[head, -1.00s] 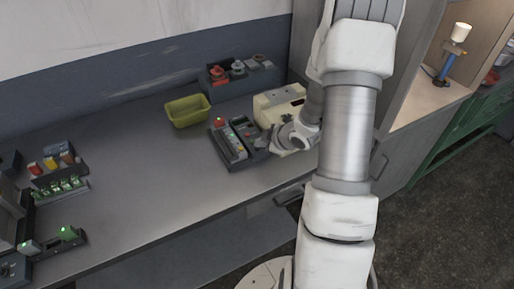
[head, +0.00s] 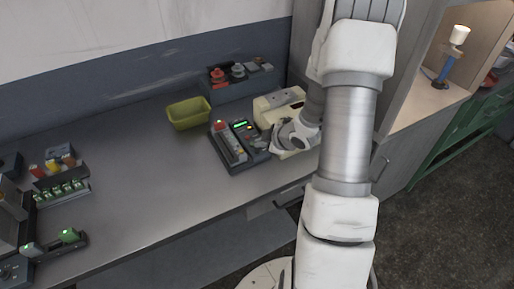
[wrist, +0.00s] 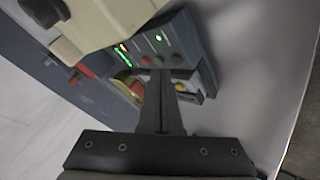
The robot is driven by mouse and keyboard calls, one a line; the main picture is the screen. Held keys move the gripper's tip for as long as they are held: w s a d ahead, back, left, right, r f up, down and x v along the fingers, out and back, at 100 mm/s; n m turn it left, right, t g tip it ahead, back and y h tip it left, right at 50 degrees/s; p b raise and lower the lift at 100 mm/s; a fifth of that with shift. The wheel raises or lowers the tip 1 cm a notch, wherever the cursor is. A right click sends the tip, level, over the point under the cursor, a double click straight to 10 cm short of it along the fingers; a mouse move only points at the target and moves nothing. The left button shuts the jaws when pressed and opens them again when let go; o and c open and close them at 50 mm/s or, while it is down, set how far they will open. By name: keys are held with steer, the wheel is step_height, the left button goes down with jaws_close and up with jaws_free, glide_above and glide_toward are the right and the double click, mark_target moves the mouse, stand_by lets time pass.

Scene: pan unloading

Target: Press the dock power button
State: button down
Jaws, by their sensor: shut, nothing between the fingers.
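The dock (head: 226,160) is a dark grey unit on the bench, with a red knob, a light grey strip and a lit green display (head: 240,125). In the wrist view its dark panel (wrist: 178,38) shows a bright green light, lit green bars and small round buttons. I cannot tell for sure which one is the power button. My gripper (wrist: 161,76) is shut and empty, its fingertips over or against the near part of the panel; contact cannot be judged. In the head view, my arm and wrist hide much of the fingers.
A cream box (head: 268,104) stands right behind the dock. A yellow-green bin (head: 189,113) is to its left, and a grey rack (head: 240,84) with red knobs is at the wall. Racks with lit green items (head: 62,190) stand far left. The middle bench is clear.

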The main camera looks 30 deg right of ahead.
mark_target(260, 154)
steer(key=shift+r, duration=0.15)
step_height(260, 154, up, 6)
steer(key=p, duration=0.5)
stand_by(0.6)
